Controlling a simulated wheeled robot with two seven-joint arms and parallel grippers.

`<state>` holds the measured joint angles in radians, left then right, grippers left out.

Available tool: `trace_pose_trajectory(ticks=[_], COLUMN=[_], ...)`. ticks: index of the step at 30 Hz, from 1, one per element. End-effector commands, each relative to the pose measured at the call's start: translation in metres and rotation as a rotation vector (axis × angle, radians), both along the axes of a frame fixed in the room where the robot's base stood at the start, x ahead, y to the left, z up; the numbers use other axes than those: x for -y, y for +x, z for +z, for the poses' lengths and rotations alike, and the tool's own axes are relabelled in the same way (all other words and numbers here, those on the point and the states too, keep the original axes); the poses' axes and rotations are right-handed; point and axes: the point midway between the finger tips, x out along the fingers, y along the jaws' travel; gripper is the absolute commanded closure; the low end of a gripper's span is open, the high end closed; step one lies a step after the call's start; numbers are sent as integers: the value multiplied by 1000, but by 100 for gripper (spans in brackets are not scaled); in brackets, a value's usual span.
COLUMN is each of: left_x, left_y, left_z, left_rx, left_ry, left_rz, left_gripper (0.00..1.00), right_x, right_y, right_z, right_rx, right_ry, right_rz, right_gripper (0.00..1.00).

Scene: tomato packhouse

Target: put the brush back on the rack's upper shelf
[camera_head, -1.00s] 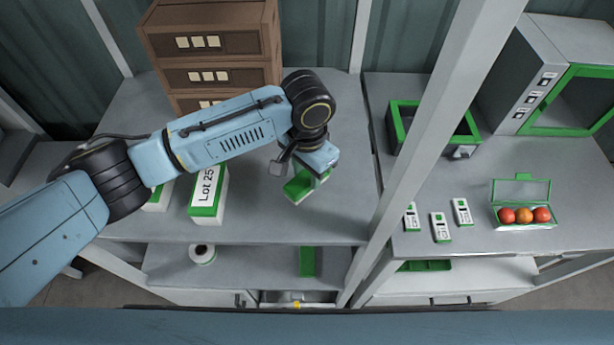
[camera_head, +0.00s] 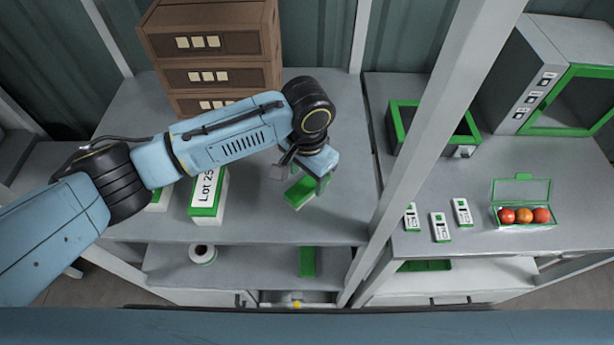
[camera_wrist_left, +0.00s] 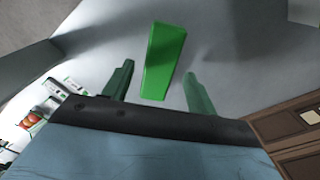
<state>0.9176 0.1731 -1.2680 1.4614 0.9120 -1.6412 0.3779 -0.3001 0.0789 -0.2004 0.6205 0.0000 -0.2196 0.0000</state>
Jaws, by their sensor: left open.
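The brush, a green block with a pale lower part (camera_head: 299,193), lies on the rack's grey upper shelf (camera_head: 270,222). My left gripper (camera_head: 319,180) is just above and beside it at its right end, its jaws apart. In the left wrist view the green brush (camera_wrist_left: 163,62) lies beyond and between the two open green fingers, with space visible on both sides. It looks free of the fingers. My right gripper is not in view.
A white-and-green carton marked Lot 25 (camera_head: 207,194) stands left of the brush. Brown crates (camera_head: 225,75) are stacked behind. The lower shelf (camera_head: 250,264) holds a white roll (camera_head: 202,254) and a green block (camera_head: 307,262). A pale post (camera_head: 425,140) rises to the right.

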Motion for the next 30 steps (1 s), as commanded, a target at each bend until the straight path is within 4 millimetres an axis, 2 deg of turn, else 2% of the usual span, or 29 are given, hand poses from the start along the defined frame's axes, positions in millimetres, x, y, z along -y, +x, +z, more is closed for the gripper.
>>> trace_pose_trajectory(ticks=[9, 15, 21, 30], left_x=[1, 0, 0, 1], left_y=[0, 0, 0, -2], left_z=[69, 97, 105, 103], left_rx=[3, 1, 0, -2], left_ry=[-3, -1, 0, -9], left_rz=[-1, -1, 1, -2], left_gripper=[42, 42, 42, 42], right_x=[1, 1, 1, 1], right_y=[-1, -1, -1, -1], right_z=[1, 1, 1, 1], right_rx=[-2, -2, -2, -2], right_ry=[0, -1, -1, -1], right_rz=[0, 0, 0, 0], right_gripper=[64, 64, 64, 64])
